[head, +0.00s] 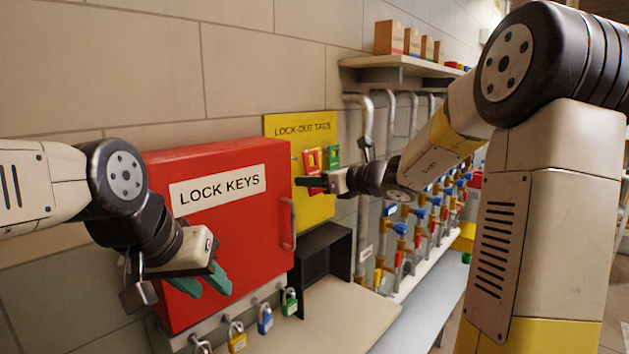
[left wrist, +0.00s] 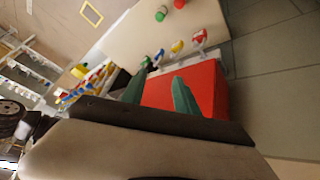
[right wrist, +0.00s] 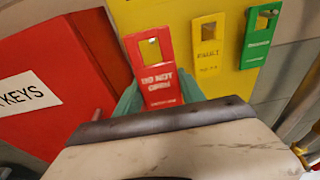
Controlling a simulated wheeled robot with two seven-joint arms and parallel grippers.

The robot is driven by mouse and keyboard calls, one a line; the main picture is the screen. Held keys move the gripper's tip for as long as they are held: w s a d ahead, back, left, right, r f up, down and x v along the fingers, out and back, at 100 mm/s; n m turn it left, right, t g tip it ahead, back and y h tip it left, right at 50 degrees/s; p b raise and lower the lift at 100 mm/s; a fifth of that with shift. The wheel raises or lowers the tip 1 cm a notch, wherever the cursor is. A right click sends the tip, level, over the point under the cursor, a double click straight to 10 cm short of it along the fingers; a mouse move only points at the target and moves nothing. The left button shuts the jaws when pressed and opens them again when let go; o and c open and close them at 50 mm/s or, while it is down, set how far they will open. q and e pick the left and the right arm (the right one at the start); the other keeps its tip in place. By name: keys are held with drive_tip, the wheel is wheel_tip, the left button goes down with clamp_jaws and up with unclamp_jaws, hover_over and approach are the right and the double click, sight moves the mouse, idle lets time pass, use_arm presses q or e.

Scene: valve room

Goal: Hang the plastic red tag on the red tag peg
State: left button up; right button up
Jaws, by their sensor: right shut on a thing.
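The red tag (right wrist: 158,78), with a square window and white lettering, stands upright between the green fingers of my right gripper (right wrist: 160,100), which is shut on its lower part. It is in front of the yellow lock-out tags board (right wrist: 222,80), left of the hanging yellow tag (right wrist: 208,45) and green tag (right wrist: 259,38). I cannot tell whether it touches the board, and the red tag peg is not distinguishable. In the head view the right gripper (head: 303,183) is at the board's lower middle. My left gripper (head: 203,284) is open and empty in front of the red cabinet.
The red lock keys cabinet (head: 225,235) stands immediately left of the board. Several padlocks (head: 265,320) hang below it. A dark open box (head: 325,255) sits under the board on a pale counter (head: 340,315). Pipes and valves (head: 405,235) run along the wall to the right.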

drive_tip(key=x, duration=0.6)
drive_tip(key=shift+w+a, duration=0.15)
drive_tip(key=shift+w, duration=0.05)
idle(0.4)
drive_tip(key=shift+f, duration=0.1)
idle(0.5)
drive_tip(key=o, duration=1.6)
drive_tip(key=shift+c, duration=0.2)
